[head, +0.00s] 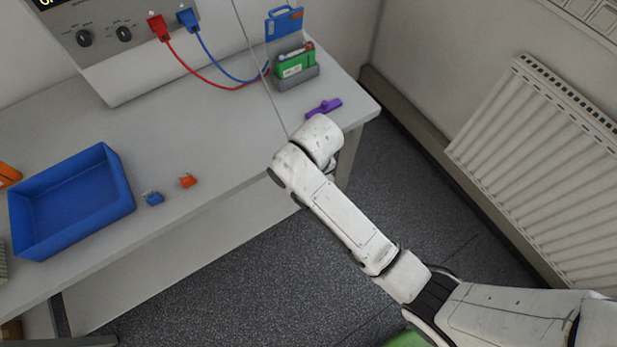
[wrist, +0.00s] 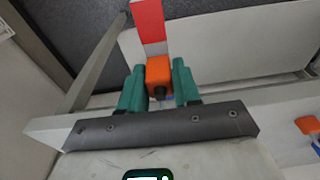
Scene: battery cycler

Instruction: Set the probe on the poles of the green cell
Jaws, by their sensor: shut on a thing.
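The green cell (head: 296,64) sits in a grey holder (head: 300,80) at the back right of the bench, with a blue panel (head: 285,23) standing behind it. Red and blue leads run to its left side. My gripper (wrist: 159,75), with teal fingers, is shut on an orange block (wrist: 159,70) in the wrist view. A red and white strip (wrist: 151,22) extends beyond the block; I cannot tell whether they are one piece or whether this is the probe. The cell is not seen in the wrist view. In the head view my arm hides the gripper near the bench's front edge.
A purple piece (head: 323,108) lies near the bench's right corner. The cycler (head: 130,40) stands at the back with red (head: 158,27) and blue (head: 188,18) plugs. A blue tray (head: 120,208), a blue clip (head: 153,198) and an orange clip (head: 187,180) are left. Mid-bench is clear.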

